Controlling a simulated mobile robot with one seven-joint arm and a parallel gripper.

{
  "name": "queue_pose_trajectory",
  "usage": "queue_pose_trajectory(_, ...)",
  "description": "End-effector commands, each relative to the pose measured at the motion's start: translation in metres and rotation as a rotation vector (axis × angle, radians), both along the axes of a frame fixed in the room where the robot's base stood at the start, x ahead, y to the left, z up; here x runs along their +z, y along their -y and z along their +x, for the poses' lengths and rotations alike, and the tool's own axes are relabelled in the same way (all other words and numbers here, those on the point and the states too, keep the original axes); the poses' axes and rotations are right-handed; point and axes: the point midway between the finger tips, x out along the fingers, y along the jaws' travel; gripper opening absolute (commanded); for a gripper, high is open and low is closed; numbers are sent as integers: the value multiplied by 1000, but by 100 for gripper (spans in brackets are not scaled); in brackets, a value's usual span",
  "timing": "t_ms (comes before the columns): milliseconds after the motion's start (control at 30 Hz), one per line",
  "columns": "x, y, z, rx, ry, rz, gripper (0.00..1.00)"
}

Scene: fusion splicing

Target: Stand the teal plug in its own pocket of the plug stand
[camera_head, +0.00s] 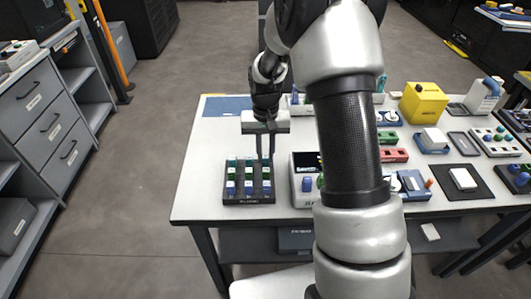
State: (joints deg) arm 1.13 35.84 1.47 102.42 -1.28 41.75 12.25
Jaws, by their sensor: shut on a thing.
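The plug stand (249,201) is a dark block near the front left corner of the white table. Rows of small plugs with blue, white and teal parts stand in it. My gripper (265,158) points straight down over the back right part of the stand. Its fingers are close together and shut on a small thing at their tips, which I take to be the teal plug. The plug is too small and too hidden by the fingers to see clearly. I cannot tell whether it is above its pocket or partly in it.
A white device (303,186) with a blue knob stands just right of the stand. A yellow box (424,103), a red block (394,155) and a black mat (478,187) lie farther right. My arm hides the table's middle. The table is bare left of the stand.

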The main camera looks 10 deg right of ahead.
Motion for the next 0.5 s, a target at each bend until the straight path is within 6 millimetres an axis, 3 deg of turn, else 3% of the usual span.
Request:
queue_pose_trajectory(467,-2,0,0,0,0,0,0)
queue_pose_trajectory(500,-2,0,0,0,0,0,23)
